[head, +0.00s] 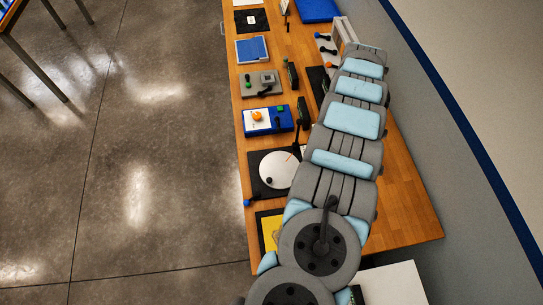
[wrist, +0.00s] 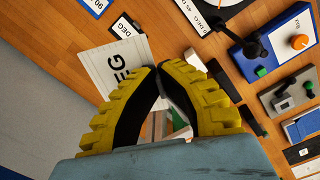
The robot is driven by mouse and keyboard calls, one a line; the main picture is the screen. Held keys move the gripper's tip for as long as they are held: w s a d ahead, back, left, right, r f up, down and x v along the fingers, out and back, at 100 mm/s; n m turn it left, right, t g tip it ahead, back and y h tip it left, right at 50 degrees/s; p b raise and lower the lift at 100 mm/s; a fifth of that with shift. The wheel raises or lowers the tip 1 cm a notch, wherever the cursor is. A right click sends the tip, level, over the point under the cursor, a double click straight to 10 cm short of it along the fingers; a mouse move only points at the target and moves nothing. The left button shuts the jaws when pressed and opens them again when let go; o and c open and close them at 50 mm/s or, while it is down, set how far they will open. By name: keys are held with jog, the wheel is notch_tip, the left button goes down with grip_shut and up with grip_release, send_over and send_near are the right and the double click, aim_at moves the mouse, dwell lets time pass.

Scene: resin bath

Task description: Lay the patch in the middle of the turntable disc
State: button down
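My gripper (wrist: 157,69) has two yellow ribbed fingers with black inner faces. Its tips come together, with a gap between the fingers lower down. In the head view my arm hides the gripper.
A blue box with an orange knob (head: 257,117) stands beyond the disc, with a grey fixture (head: 260,84) behind it. A yellow item on a black mat (head: 270,229) lies nearer. A black-armed post (wrist: 252,45) rises beside the disc. The wall runs along the table's right.

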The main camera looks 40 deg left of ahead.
jog(key=s+a+f+n, duration=0.3)
jog(key=s+a+f, duration=0.6)
jog(key=n, duration=0.3)
send_over(272, 172)
notch_tip(272, 172, down, 7)
jog(key=shift+a+r, duration=0.1)
jog(key=shift+a, duration=0.15)
jog(key=shift+s+d, duration=0.1)
jog(key=shift+d, duration=0.05)
jog(key=shift+f+b, duration=0.9)
jog(key=shift+f, duration=1.6)
jog(key=shift+f+b, duration=0.5)
jog(key=shift+b, duration=0.1)
jog(key=shift+f, duration=0.2)
jog(key=shift+f+b, duration=0.9)
jog(key=shift+f, duration=0.55)
